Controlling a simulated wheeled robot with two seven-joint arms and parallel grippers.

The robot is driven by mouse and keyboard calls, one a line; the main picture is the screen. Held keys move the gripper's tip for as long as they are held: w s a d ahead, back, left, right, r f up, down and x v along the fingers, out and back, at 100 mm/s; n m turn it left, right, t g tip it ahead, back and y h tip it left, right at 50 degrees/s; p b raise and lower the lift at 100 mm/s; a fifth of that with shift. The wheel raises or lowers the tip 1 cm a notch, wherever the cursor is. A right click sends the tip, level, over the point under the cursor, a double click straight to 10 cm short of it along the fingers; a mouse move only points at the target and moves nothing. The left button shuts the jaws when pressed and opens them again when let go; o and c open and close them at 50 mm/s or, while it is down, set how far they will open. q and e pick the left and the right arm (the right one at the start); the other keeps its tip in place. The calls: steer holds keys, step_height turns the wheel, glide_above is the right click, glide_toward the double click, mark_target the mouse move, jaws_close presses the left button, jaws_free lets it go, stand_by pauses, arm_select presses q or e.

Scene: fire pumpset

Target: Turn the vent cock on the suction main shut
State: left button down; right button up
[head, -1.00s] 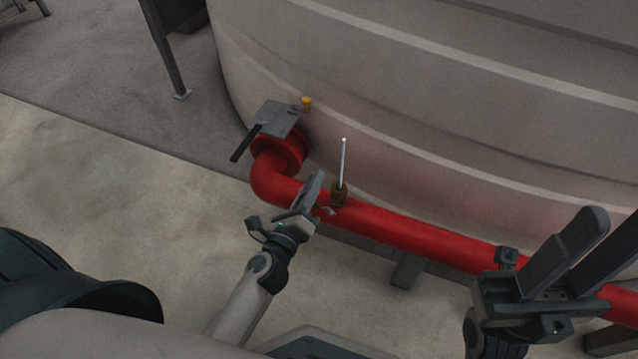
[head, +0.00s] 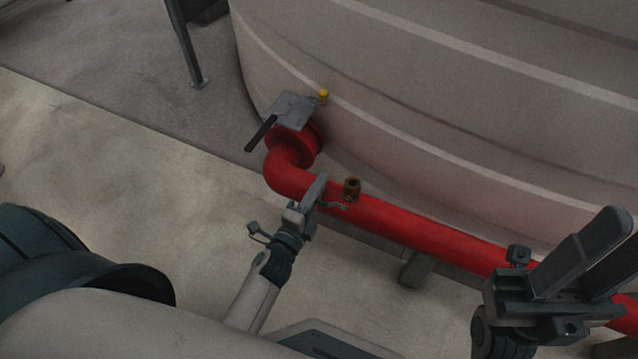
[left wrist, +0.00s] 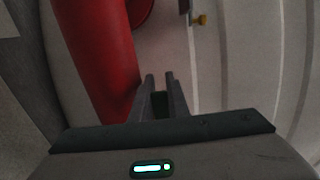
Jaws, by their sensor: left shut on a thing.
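The vent cock (head: 352,187) is a small brass fitting standing on top of the red suction main (head: 425,233) in the head view. A thin lever (head: 338,206) shows at its lower left, running towards my left gripper (head: 318,193). My left gripper is shut on this lever, beside the cock and close over the pipe. The grip point is mostly hidden by the fingers. In the left wrist view my left fingers (left wrist: 160,77) are close together beside the red pipe (left wrist: 98,60). My right gripper (head: 618,228) is open and empty at the right, in front of the pipe.
A large pale tank (head: 450,110) rises behind the pipe. A grey plate with a dark handle (head: 293,110) and a yellow knob (head: 323,96) sit near the red flange at the pipe's end. A pipe support (head: 415,268) stands below. The floor to the left is clear.

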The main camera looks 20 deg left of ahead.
arm_select(q)
steer(key=shift+d, duration=0.25)
steer(key=c, duration=1.8)
jaws_free()
steer(key=shift+o, duration=0.6)
steer(key=shift+a, duration=0.15)
